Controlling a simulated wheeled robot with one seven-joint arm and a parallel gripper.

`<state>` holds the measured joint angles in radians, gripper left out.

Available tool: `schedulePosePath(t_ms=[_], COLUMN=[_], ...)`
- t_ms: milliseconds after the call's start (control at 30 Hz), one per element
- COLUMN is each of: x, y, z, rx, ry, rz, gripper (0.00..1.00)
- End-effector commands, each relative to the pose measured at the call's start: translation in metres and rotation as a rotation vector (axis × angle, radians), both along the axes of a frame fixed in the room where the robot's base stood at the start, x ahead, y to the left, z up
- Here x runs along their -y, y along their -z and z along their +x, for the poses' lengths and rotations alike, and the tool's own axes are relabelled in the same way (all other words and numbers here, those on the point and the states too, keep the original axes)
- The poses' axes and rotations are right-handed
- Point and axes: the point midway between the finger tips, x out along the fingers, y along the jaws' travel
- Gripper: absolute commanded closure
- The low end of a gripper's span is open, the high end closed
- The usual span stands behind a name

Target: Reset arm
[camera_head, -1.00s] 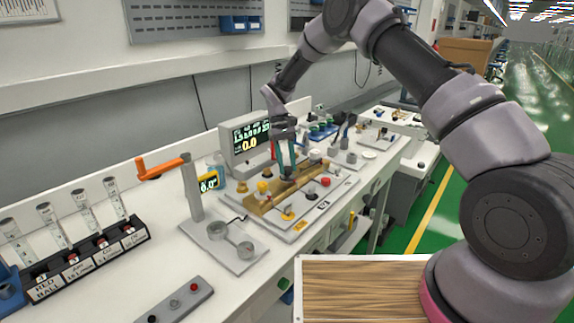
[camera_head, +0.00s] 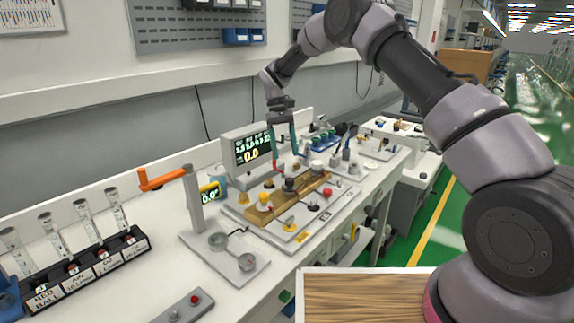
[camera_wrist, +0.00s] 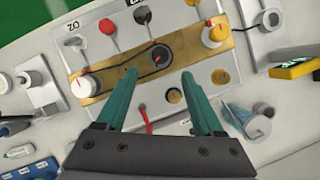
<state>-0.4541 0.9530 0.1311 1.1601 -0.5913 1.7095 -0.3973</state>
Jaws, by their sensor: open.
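My arm reaches in from the right in the head view. My gripper (camera_head: 284,147) has two green fingers pointing down. It is open and holds nothing. It hangs above the back edge of a white board (camera_head: 330,209) that carries a brass-coloured strip (camera_head: 263,214) with knobs. In the wrist view the gripper (camera_wrist: 165,85) spreads its fingers apart, with the tips near the edge of the brass strip (camera_wrist: 110,73). A black knob (camera_wrist: 160,55) with a cord around it sits on the strip between and beyond the tips.
A display box (camera_head: 247,150) stands just left of the gripper. A wood-topped surface (camera_head: 365,292) is in front. The air above the bench is fairly clear.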

Motion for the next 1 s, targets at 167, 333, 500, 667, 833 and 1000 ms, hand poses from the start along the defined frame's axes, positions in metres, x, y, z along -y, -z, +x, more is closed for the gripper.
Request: schedulePosePath(t_ms=[167, 333, 500, 667, 833, 1000], x=[-0.003, -0.003, -0.003, 0.006, 0.042, 0.09], y=[-0.016, -0.02, -0.02, -0.04, -0.107, -0.177], z=[0.006, 0.007, 0.007, 0.008, 0.002, -0.021], rx=[0.0, 0.0, 0.0, 0.025, 0.112, 0.223], ry=[0.001, 0.0, 0.0, 0.017, 0.08, 0.169], rz=[0.0, 0.0, 0.0, 0.013, 0.057, 0.112], gripper=[0.31, 0.31, 0.31, 0.31, 0.31, 0.31])
